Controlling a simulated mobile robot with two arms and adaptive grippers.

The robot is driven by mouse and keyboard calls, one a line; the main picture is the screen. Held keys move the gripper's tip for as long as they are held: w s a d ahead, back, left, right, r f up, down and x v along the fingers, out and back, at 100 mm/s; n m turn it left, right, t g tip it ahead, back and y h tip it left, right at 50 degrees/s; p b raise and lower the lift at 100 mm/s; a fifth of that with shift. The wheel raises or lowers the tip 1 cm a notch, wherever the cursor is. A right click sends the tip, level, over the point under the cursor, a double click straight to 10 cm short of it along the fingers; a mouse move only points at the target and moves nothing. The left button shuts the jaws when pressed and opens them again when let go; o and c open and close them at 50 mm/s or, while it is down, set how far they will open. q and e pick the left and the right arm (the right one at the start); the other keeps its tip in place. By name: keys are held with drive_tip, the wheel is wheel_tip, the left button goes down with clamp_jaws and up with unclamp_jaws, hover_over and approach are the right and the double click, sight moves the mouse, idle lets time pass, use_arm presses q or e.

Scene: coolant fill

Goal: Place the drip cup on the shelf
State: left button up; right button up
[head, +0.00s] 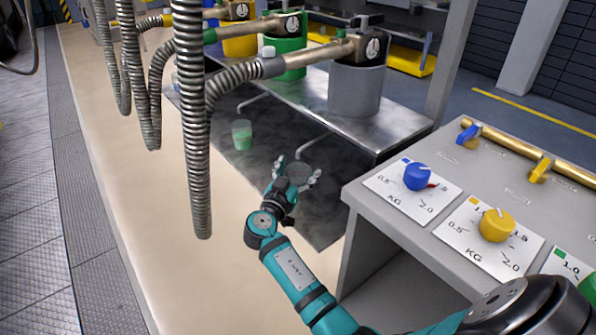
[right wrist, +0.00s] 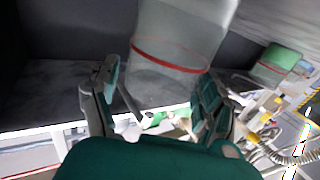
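A clear, empty-looking drip cup (right wrist: 172,55) with a red line around it fills the top middle of the right wrist view. In the head view it shows faintly (head: 297,172) below a thin spout, over the dark wet-looking surface. My right gripper (head: 297,178) has its fingers spread on both sides of this cup. In the right wrist view the gripper (right wrist: 158,88) shows a small gap between the left finger and the cup; contact on the right is unclear. My left gripper is not in view. I cannot tell which surface is the shelf.
A second cup with green liquid (head: 242,135) stands farther left on the dark surface. Grey, green and yellow containers stand behind. Ribbed hoses (head: 192,130) hang at left. A grey console (head: 450,165) with dials and an open bay below stands close at right.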

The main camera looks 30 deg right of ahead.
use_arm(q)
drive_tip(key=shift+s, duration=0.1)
use_arm(e)
drive_tip(key=shift+v, duration=1.05)
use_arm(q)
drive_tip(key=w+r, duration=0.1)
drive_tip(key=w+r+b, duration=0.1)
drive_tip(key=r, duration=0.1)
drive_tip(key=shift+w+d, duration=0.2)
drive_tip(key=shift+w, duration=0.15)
use_arm(e)
drive_tip(key=v, duration=1)
drive_tip(key=shift+d, duration=0.1)
